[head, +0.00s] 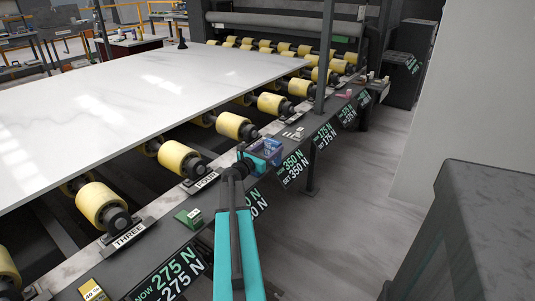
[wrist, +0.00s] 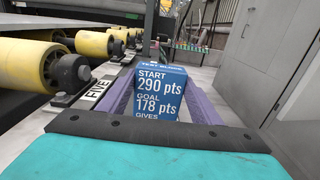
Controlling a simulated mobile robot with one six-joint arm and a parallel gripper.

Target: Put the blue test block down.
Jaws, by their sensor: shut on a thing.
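The blue test block (wrist: 160,92) stands upright between the two purple fingers of my gripper (wrist: 162,84) in the wrist view. Its face reads "START 290 pts, GOAL 178 pts, GIVES", and its lower part is hidden by my gripper's body. In the head view, my gripper (head: 264,152) is over the dark rail (head: 226,187), just past the plate marked FOUR. The block is small and partly hidden there, a blue-purple patch between the fingers. I cannot tell whether its underside touches the rail.
Yellow rollers (head: 235,125) and a white stone slab (head: 110,92) lie left of the rail. A green block (head: 188,217) and a yellow block (head: 92,291) sit nearer on the rail. Plates marked FIVE (wrist: 98,90) and THREE (head: 129,237) lie beside the rollers.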

